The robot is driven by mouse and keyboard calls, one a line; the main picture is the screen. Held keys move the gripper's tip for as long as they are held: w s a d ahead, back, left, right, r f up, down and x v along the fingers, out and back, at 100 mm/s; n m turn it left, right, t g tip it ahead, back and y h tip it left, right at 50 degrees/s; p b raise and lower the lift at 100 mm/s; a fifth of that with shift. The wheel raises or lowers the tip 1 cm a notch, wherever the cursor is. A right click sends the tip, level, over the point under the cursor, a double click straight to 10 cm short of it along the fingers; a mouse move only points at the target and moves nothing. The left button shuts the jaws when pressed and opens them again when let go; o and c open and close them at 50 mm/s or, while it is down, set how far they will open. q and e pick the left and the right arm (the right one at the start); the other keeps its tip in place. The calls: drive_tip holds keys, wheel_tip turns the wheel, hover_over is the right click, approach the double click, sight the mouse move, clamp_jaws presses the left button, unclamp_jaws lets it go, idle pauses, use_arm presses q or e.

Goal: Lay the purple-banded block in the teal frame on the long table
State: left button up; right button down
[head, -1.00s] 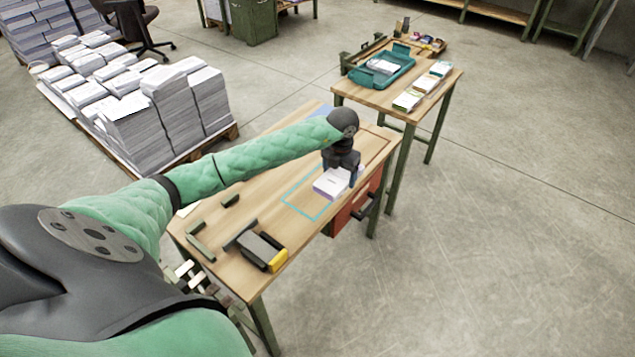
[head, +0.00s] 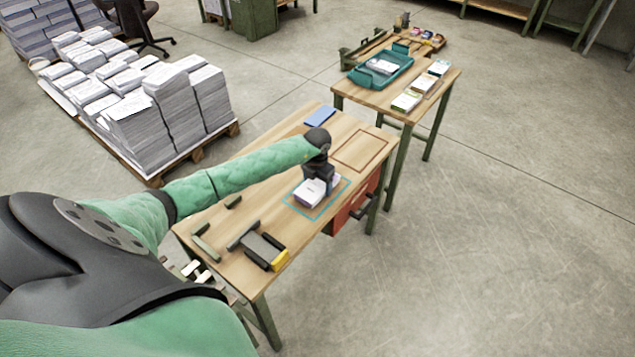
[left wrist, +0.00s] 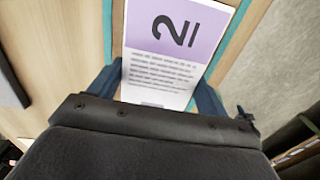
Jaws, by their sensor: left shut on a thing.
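The purple-banded block (head: 310,193) is a white block of paper. In the left wrist view its top (left wrist: 165,70) shows a purple band with a dark 2 and lines of print. My left gripper (head: 317,183) is shut on it, with a blue finger on each side in the wrist view. The teal frame (head: 299,214) is an outline on the long table (head: 222,225). The block is over the inside of the frame in the head view; I cannot tell whether it touches the wood. My right gripper is not in view.
A brown outlined rectangle (head: 360,150) and a blue flat item (head: 320,116) lie farther along the table. A dark tool with a yellow end (head: 262,250) is at the near end. A second table holds a teal tray (head: 381,72) and several paper blocks (head: 407,100).

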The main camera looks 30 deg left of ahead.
use_arm(q)
drive_tip(key=shift+f, duration=0.35)
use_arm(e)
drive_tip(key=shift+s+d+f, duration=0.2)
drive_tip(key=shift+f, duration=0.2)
use_arm(q)
drive_tip(key=shift+f, duration=0.1)
drive_tip(key=o, duration=1.1)
drive_tip(key=shift+o, duration=0.2)
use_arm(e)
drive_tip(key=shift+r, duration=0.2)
